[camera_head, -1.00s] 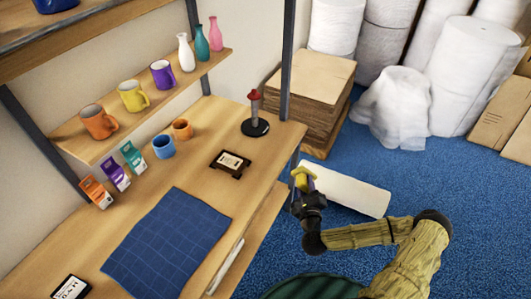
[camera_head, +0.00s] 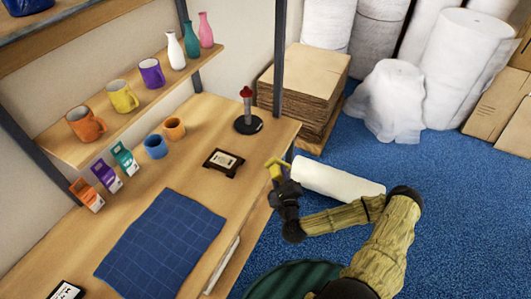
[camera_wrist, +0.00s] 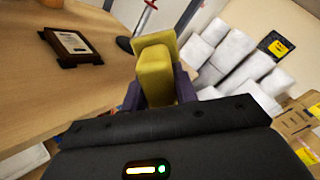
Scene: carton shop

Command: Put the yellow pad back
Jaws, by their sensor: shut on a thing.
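The yellow pad (camera_wrist: 156,72) is held between the fingers of my gripper (camera_wrist: 160,95) in the wrist view. It is a yellow block with a flatter plate at its far end. In the head view the yellow pad (camera_head: 278,165) shows at the end of my gripper (camera_head: 279,180), just off the right edge of the wooden bench (camera_head: 255,160). Near it on the bench stands a framed plaque (camera_head: 223,162). Behind that is a stand with a black round base and a red top (camera_head: 247,110). The finger tips are partly hidden by the pad.
A blue gridded mat (camera_head: 160,240) lies on the bench. Blue and orange cups (camera_head: 155,147) and small cartons stand behind it. A shelf (camera_head: 130,105) holds mugs and vases. A cardboard stack (camera_head: 305,90) and a white roll (camera_head: 335,182) are beyond the bench.

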